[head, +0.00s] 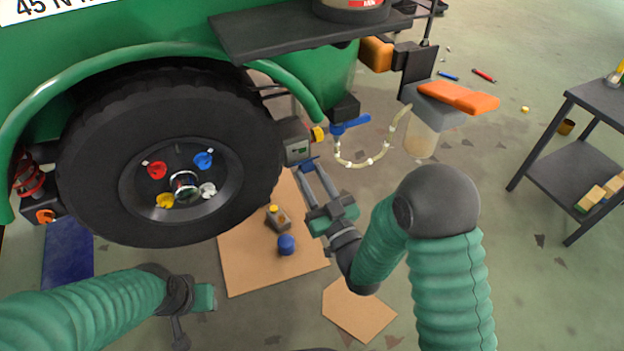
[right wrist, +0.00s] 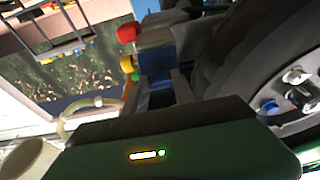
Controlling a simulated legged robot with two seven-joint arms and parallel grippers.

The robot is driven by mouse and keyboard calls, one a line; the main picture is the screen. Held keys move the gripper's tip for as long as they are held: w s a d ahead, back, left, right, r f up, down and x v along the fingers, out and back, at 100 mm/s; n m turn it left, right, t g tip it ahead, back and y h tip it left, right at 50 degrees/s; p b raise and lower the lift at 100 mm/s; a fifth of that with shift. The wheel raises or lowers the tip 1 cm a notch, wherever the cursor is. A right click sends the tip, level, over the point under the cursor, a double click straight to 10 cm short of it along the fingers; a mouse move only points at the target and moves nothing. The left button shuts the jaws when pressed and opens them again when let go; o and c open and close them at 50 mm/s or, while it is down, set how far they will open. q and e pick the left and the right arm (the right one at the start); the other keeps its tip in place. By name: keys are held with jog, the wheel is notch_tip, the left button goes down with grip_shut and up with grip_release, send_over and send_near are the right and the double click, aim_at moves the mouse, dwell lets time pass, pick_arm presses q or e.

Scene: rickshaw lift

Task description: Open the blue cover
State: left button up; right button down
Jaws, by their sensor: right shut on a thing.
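The blue cover (head: 308,164) is a small blue piece at the underside of a grey box (head: 297,148), to the right of the big black wheel. My right gripper (head: 312,172) reaches up to it from below with its fingers shut on it. In the right wrist view, a blue part (right wrist: 160,98) shows between the two fingers, under the box (right wrist: 157,45). Whether the cover has turned or come away from the box cannot be told. My left gripper (head: 204,298) is low at the left, away from the box; its fingers are not clear.
The black wheel (head: 100,150) is close to the left of my right gripper. A blue-handled valve (head: 350,124) and a pale hose (head: 365,163) are to its right. Cardboard (head: 240,265) with a blue ball-like item (head: 286,245) lies below. A dark table (head: 590,110) stands far right.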

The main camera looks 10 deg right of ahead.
jog(key=shift+f, duration=0.1)
jog(key=c, duration=1)
grip_release()
jog(key=shift+s+d, duration=0.1)
jog(key=shift+s, duration=0.05)
jog(key=p+v, duration=0.8)
jog(key=v, duration=0.8)
jog(key=shift+s+d+f, duration=0.1)
jog(key=shift+s, duration=0.2)
jog(key=shift+c, duration=0.4)
